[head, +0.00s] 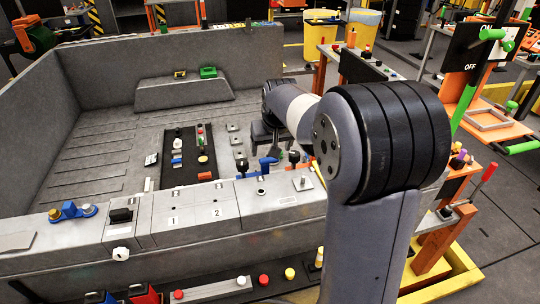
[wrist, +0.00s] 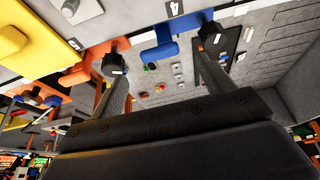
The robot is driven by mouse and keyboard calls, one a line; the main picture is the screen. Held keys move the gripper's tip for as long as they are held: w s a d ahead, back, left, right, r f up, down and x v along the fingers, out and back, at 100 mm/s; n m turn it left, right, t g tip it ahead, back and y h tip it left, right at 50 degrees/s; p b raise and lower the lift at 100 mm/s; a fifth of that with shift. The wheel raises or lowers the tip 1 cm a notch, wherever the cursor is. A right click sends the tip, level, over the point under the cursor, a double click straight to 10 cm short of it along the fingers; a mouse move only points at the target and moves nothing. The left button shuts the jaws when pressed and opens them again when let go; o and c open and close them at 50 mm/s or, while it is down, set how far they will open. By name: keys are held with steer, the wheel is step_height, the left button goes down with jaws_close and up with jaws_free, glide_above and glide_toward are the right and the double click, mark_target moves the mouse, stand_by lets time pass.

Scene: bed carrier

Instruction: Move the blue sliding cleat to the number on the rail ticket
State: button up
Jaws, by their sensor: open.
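The blue sliding cleat (head: 267,163) is at the inner edge of the near rail, right of the panel marked 2. In the wrist view the blue cleat (wrist: 160,50) shows beside a number 4, with a 5 farther left. My gripper (head: 268,161) is open, its dark fingertips on either side of the cleat. In the wrist view my gripper (wrist: 164,50) shows a gap between each fingertip and the cleat. I cannot tell how deep the fingers reach around it. A small white card (head: 151,159) lies in the bed; I cannot read it or tell whether it is the ticket.
The grey rail top (head: 190,206) carries panels marked 1 and 2. A blue fitting (head: 69,211) with a yellow knob sits at its left end. A black panel (head: 189,158) with small parts lies in the bed. My arm hides much of the right side.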

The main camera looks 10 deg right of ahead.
mark_target(265, 159)
steer(key=v, duration=0.5)
steer(key=shift+r, duration=0.25)
steer(key=x, duration=0.3)
steer(key=p+x, duration=0.1)
steer(key=x, duration=0.3)
steer(key=p+x, duration=0.1)
steer(key=x, duration=0.2)
steer(key=shift+a+f, duration=0.3)
steer(key=shift+a, duration=0.3)
steer(key=shift+s+r, duration=0.25)
steer(key=shift+r, duration=0.4)
